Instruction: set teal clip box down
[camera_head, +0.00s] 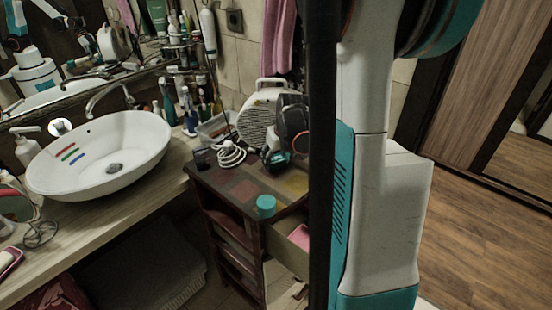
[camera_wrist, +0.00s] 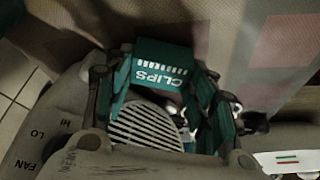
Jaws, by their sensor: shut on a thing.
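The teal clip box (camera_wrist: 160,72), marked CLIPS in white, sits between the fingers of my gripper (camera_wrist: 162,92) in the wrist view. My gripper is shut on it. In the head view my gripper (camera_head: 279,155) is low over the back of the small dark cabinet's top (camera_head: 235,186), just in front of the fan heater. A bit of teal shows there, but I cannot tell box from fingers. Whether the box touches the top is unclear.
The cream fan heater (camera_head: 257,112) stands close behind my gripper. A coiled white cord (camera_head: 230,155) lies to the left. The white basin (camera_head: 100,155) is at left.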

